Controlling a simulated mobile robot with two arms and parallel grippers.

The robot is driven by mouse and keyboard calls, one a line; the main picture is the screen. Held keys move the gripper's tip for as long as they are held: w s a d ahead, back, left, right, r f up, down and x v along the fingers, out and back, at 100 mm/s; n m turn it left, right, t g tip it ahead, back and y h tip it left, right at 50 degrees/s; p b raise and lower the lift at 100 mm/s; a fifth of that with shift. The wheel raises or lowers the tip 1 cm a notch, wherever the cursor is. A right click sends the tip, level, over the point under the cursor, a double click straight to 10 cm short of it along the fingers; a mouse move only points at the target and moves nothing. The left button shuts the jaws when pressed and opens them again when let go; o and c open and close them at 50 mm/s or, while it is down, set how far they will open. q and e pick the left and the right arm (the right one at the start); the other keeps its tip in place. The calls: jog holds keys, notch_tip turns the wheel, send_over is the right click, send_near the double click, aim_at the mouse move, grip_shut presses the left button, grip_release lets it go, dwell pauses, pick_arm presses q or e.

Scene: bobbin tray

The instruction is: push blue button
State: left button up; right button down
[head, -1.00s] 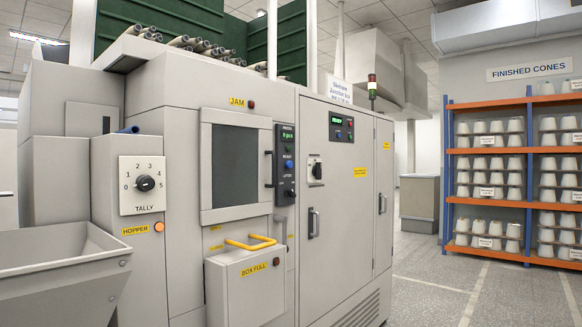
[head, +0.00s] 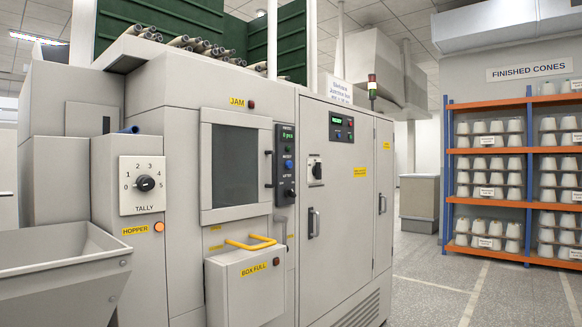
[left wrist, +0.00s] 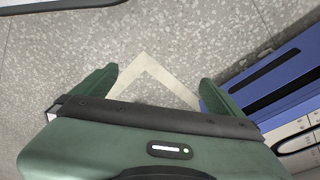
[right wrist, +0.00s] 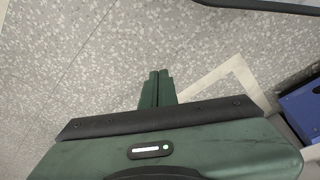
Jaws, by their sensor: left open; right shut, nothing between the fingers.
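The blue button (head: 288,164) is a small round button on a narrow dark control panel (head: 286,205), right of the machine's window in the head view. A lit green display (head: 287,135) is above it and a dark knob (head: 288,194) is below it. Neither gripper shows in the head view. In the left wrist view my left gripper (left wrist: 157,86) is open and empty, with floor below. In the right wrist view my right gripper (right wrist: 158,78) is shut with nothing in it, also over floor. Neither wrist view shows the button.
A grey hopper (head: 60,270) juts out at the front left. A dial marked tally (head: 145,184) is on the left cabinet. Open floor (head: 425,300) lies at the right, before orange shelves (head: 500,203).

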jog(key=shift+d, duration=0.1)
dwell(0.3)
pick_arm(q)
jog(key=s+a+f+g+p, duration=0.1)
jog(key=s+f+p, duration=0.2)
jog(key=s+p, duration=0.6)
jog(key=s+a+f+p, duration=0.2)
jog(key=s+f+p, duration=0.1)
jog(key=s+p, duration=0.6)
jog(key=shift+s+a+f+g, duration=0.2)
jog(key=shift+s+g, duration=0.2)
jog(key=shift+s, duration=0.35)
pick_arm(e)
jog(key=s+d+f+g, duration=0.1)
jog(key=s+f, duration=0.2)
jog(key=s, duration=0.6)
jog(key=s+d+f, duration=0.2)
jog(key=s+f, duration=0.1)
jog(key=s, duration=0.7)
jog(key=shift+s+f+g, duration=0.2)
jog(key=shift+s+g, duration=0.05)
jog(key=shift+g, duration=0.15)
jog(key=shift+d, duration=0.1)
